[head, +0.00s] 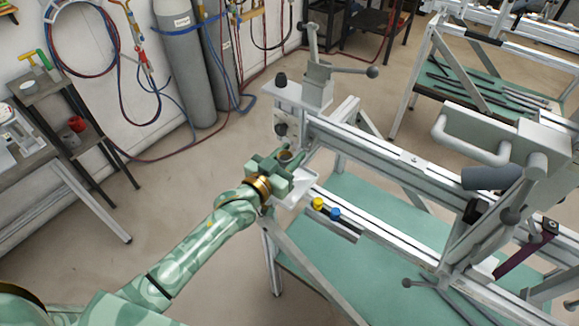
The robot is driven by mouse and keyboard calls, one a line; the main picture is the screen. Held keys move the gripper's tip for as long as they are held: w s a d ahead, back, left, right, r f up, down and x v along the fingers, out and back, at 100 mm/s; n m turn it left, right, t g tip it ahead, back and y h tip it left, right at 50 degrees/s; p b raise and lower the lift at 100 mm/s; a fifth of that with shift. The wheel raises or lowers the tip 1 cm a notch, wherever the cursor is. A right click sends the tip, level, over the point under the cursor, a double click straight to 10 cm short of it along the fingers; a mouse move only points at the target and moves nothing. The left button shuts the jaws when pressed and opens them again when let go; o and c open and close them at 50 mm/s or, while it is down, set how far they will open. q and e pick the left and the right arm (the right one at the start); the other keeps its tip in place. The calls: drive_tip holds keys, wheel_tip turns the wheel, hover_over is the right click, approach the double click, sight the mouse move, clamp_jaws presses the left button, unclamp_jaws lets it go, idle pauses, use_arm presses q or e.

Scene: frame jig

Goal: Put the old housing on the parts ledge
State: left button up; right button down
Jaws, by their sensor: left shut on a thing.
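My left gripper (286,166) is at the near left end of the frame jig, shut on a small round part with a brownish rim, which looks like the old housing (286,156). The fingers hide much of it. A pale, shallow ledge (300,188) sticks out from the jig just below and right of the gripper; it looks like the parts ledge. The housing appears above and behind this ledge, and I cannot tell whether they touch. My right gripper is not in view.
A yellow knob (318,203) and a blue knob (336,213) sit on the rail right of the ledge. A clamp with a lever (318,80) stands above the jig's end. A large grey handle (470,140) rises at right. Open floor lies left of the jig.

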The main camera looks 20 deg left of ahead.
use_arm(q)
wheel_tip(320, 180, down, 4)
drive_tip(key=shift+w+a+r+b, duration=0.1)
drive_tip(key=shift+r+b, duration=0.1)
drive_tip(key=shift+b, duration=0.5)
drive_tip(key=shift+r, duration=0.1)
